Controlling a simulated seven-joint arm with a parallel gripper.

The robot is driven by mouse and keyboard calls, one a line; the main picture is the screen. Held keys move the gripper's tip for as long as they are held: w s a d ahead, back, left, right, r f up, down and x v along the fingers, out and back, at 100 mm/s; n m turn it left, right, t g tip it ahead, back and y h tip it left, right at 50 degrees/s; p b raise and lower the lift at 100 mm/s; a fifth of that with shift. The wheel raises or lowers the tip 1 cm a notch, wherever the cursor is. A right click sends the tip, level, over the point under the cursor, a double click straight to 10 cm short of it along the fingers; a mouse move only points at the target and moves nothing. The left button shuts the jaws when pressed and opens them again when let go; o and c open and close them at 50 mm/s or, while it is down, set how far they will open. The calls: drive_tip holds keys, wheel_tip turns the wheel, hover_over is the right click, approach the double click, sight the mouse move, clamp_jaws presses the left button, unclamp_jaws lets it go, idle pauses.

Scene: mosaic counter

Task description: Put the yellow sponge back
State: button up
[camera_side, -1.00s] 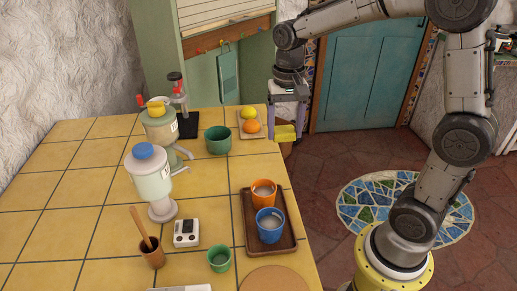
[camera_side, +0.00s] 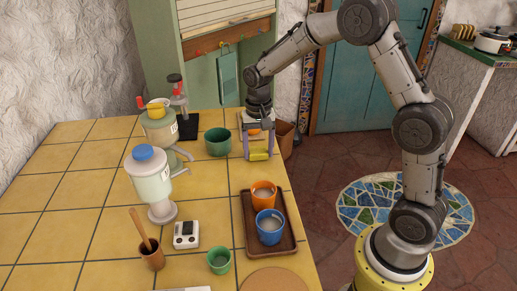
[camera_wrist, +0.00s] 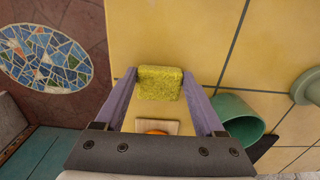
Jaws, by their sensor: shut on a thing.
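The yellow sponge (camera_side: 259,155) is a small rough block between the fingertips of my gripper (camera_side: 258,152). The wrist view also shows the sponge (camera_wrist: 160,83), with a purple finger on each side and the yellow tiles behind it. My gripper (camera_wrist: 160,88) is shut on it and points down at the counter's right edge, in front of the fruit board. I cannot tell whether the sponge touches the tiles.
The fruit board (camera_wrist: 158,127) is mostly hidden by my gripper. A green bowl (camera_side: 218,141) stands just left of it. A brown tray (camera_side: 283,246) with an orange cup (camera_side: 263,193) and a blue cup (camera_side: 270,226) lies nearer the camera. A brown bin (camera_side: 285,139) stands beyond the counter edge.

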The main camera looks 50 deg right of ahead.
sight(259, 152)
drive_tip(key=shift+f, duration=0.15)
drive_tip(key=o, duration=1.2)
drive_tip(key=shift+c, duration=0.2)
wheel_tip(259, 152, up, 12)
drive_tip(key=r, duration=0.1)
drive_tip(key=s+a+r+n+t, duration=0.25)
drive_tip(key=s+r+n, duration=0.2)
drive_tip(key=s, duration=0.65)
drive_tip(key=s+a+f+n+t, duration=0.2)
drive_tip(key=s+n+t, duration=0.1)
drive_tip(key=s, duration=1.1)
drive_tip(key=shift+s+a+f+n, duration=0.15)
drive_tip(key=shift+s+a+n, duration=0.25)
drive_tip(key=shift+n, duration=0.35)
